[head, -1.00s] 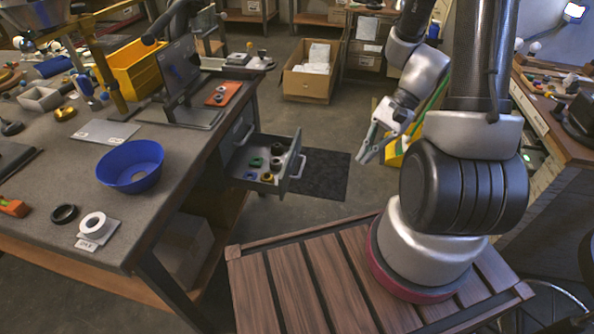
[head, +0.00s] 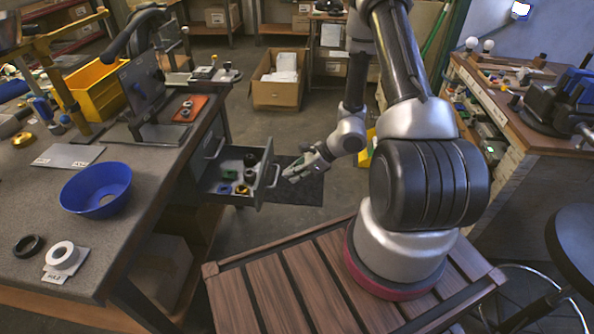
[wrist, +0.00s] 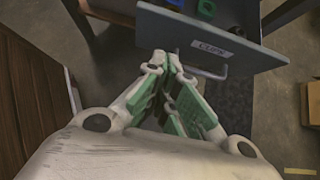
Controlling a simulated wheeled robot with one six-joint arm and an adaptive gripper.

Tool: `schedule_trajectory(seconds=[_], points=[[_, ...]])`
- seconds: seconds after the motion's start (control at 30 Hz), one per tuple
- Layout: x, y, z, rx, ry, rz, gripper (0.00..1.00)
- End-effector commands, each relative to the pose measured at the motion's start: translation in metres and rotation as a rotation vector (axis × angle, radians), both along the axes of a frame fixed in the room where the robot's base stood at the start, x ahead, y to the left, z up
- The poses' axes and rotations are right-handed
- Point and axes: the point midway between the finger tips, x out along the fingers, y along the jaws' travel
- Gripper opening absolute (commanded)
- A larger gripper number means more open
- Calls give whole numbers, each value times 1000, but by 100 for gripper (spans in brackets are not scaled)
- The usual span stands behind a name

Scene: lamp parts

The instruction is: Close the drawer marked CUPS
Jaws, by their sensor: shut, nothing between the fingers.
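The drawer (head: 228,190) stands pulled out from the right side of the workbench in the head view, with several small coloured parts inside. In the wrist view its grey front (wrist: 190,32) carries a white label reading CUPS (wrist: 212,50). Its bar handle (wrist: 212,75) is on the front, and shows in the head view too (head: 273,176). My gripper (head: 287,176) is just outside the drawer front, close to the handle. In the wrist view my gripper (wrist: 172,62) is shut with its green-padded fingers together and empty. I cannot tell whether its tips touch the front.
The workbench (head: 130,175) on the left holds a blue bowl (head: 97,190), a yellow bin (head: 88,88) and a white ring (head: 62,255). A cardboard box (head: 278,88) stands on the floor behind. A dark mat (head: 300,190) lies beneath my gripper. Another bench (head: 540,140) is at right.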

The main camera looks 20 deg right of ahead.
Motion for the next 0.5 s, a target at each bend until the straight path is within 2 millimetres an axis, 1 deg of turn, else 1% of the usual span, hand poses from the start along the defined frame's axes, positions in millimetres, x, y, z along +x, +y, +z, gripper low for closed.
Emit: schedule_trajectory(seconds=[0.03,0.1,0.23,0.3,0.4,0.5], points=[[3,8,-9,1,2,4,0],[8,17,-20,1,1,4,0],[17,33,-38,1,2,5,0],[24,44,-35,0,-2,6,0],[31,55,-35,-1,-1,6,0],[35,61,-35,1,-1,4,0]])
